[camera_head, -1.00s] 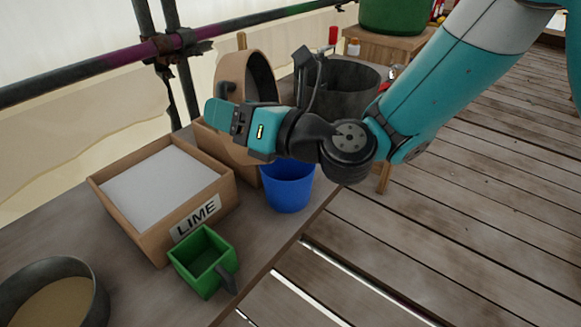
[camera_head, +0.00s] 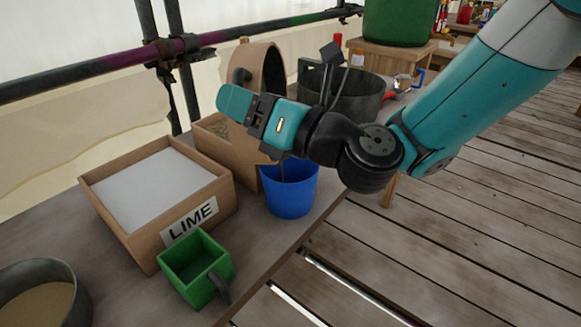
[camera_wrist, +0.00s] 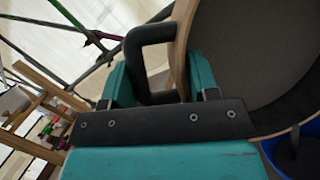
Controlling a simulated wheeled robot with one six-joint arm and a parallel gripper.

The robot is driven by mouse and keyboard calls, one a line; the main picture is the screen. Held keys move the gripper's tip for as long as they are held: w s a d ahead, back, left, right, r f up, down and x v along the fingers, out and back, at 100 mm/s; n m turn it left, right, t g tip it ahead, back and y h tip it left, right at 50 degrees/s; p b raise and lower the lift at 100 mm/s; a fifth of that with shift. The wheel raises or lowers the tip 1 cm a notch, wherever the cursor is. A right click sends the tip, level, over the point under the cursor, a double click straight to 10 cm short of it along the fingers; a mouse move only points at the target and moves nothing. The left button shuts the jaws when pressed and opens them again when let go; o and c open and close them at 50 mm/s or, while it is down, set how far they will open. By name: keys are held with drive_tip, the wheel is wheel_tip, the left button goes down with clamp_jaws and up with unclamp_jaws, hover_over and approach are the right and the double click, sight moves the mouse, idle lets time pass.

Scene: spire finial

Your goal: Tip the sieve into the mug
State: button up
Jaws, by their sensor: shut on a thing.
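My gripper (camera_head: 240,103) is shut on the black handle of the sieve, a round tan hoop (camera_head: 264,57). In the wrist view the handle (camera_wrist: 150,32) sits between my teal fingers (camera_wrist: 160,85), with the sieve's dark inside (camera_wrist: 255,50) to the right. The sieve is tipped steeply on edge, its lower part beside and above a blue round vessel (camera_head: 290,198). A thin dark streak shows at this vessel's mouth. The vessel's handle, if any, is not visible. A green square mug (camera_head: 197,270) with a dark handle stands nearer, apart from the sieve.
A wooden box of white lime (camera_head: 158,190) stands left of the blue vessel. A box with straw-like stuff (camera_head: 215,128) is behind it. A grey bowl (camera_head: 40,300) is front left; a dark pot (camera_head: 357,95) is behind my wrist. The bench's right edge is close by.

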drive_tip(key=shift+d+r+t+y+b, duration=0.1)
drive_tip(key=shift+d+t+y+b, duration=0.3)
drive_tip(key=shift+b, duration=0.7)
